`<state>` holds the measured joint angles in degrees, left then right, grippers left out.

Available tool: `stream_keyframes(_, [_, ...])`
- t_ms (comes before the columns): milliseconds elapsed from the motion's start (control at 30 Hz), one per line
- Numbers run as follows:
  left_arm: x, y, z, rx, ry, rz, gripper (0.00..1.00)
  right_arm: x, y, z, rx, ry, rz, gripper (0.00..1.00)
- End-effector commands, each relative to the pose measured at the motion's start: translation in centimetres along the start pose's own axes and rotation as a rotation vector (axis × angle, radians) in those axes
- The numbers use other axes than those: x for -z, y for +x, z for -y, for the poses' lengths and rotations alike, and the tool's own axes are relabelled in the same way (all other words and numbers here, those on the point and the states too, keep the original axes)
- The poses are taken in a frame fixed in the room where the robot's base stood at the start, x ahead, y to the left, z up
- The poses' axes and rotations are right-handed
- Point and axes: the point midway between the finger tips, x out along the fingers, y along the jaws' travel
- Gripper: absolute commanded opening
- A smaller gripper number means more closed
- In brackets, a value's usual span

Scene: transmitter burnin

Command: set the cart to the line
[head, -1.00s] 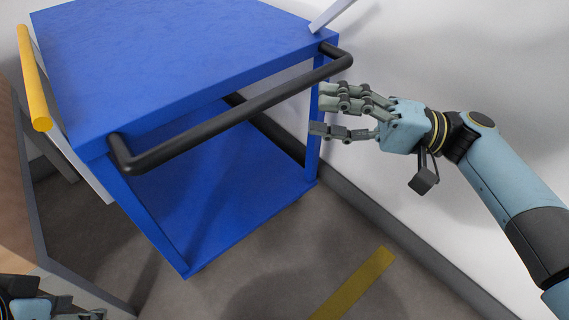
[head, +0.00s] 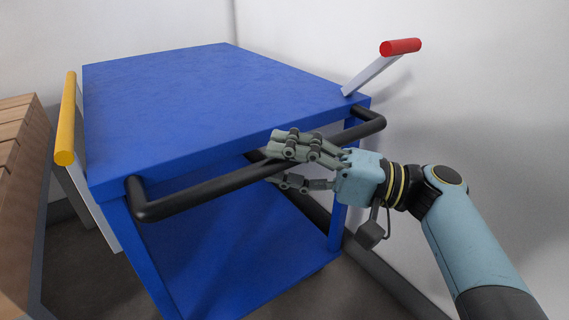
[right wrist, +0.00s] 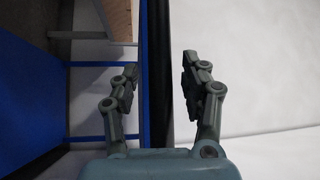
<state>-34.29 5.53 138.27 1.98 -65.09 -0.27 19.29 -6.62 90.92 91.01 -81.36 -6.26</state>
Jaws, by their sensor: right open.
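The blue cart (head: 215,95) stands before me with a flat top and a lower shelf (head: 250,255). A black push handle (head: 205,192) runs along its near side; it also shows in the right wrist view (right wrist: 156,80). My right gripper (head: 274,165) is open at the right half of the handle, with fingers above and below the bar. In the right wrist view the bar lies between the spread fingers (right wrist: 158,85), with gaps on both sides. My left gripper is out of view. No floor line shows now.
A lever with a red grip (head: 401,47) rises at the cart's right corner. A yellow bar (head: 66,120) is on its left side. A wooden slatted bench or table (head: 18,150) stands close at left. White walls (head: 480,120) stand behind and right.

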Motion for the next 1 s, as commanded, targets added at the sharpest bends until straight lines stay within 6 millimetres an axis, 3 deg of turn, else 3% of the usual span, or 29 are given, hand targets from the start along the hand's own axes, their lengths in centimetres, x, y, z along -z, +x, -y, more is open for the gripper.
stream_keyframes(267, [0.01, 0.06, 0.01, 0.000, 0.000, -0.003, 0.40, 0.02, 0.12, 0.02, -0.001, 0.000, 0.000, 0.44])
stream_keyframes(600, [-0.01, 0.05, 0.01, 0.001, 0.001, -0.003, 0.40, 0.00, 0.09, -0.04, -0.002, 0.000, 0.000, 0.00])
stream_keyframes(1000, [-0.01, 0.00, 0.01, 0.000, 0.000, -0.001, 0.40, -0.11, -0.02, -0.11, -0.004, 0.001, 0.000, 0.00])
